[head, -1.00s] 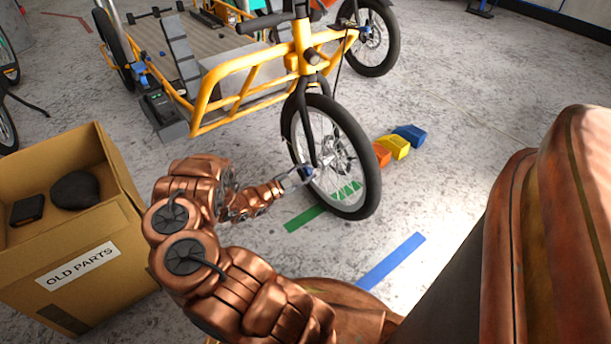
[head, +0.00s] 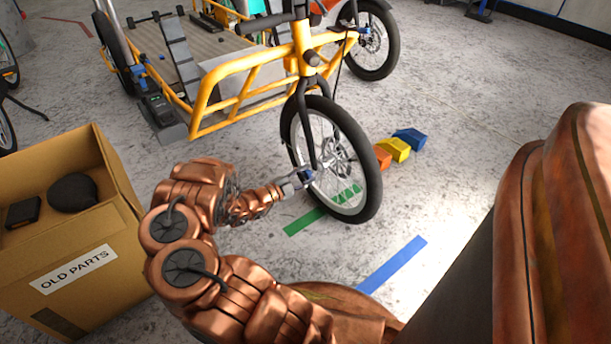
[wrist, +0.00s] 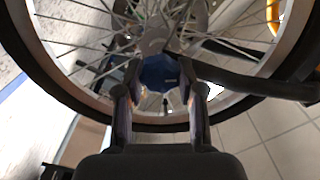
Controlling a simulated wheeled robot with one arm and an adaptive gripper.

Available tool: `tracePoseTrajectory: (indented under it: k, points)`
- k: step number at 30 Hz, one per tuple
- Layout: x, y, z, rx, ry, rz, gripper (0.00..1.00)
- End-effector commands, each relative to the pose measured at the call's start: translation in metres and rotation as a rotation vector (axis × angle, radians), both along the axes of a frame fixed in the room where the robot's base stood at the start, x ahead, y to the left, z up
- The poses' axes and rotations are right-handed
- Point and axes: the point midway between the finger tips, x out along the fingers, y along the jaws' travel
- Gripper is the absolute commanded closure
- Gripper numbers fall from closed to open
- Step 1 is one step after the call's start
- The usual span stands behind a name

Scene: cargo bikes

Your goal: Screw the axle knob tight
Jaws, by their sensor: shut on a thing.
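The blue axle knob (wrist: 160,72) sits at the hub of the front wheel, at the lower end of the black fork leg, in the wrist view. My gripper (wrist: 160,92) has one finger on each side of it and is shut on it. In the head view my gripper (head: 298,182) reaches the lower fork end from the left, and a bit of the blue knob (head: 309,174) shows at its tips. The front wheel (head: 372,195) stands upright in the fork of the yellow cargo bike (head: 255,63). The knob's threads are hidden.
An open cardboard box (head: 75,270) labelled OLD PARTS stands at left with dark parts inside. Green tape (head: 303,221) and blue tape (head: 392,264) mark the floor.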

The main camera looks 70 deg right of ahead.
Motion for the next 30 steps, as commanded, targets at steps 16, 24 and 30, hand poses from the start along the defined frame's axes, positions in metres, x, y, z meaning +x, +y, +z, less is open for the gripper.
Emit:
tracePoseTrajectory:
  k: [16,24,30]
  points:
    - [0.0,0.0,0.0,0.0,0.001,0.0,0.36]
    - [0.014,0.022,-0.001,0.006,-0.001,0.004,0.36]
    - [0.034,0.057,0.0,0.003,0.0,0.003,0.36]
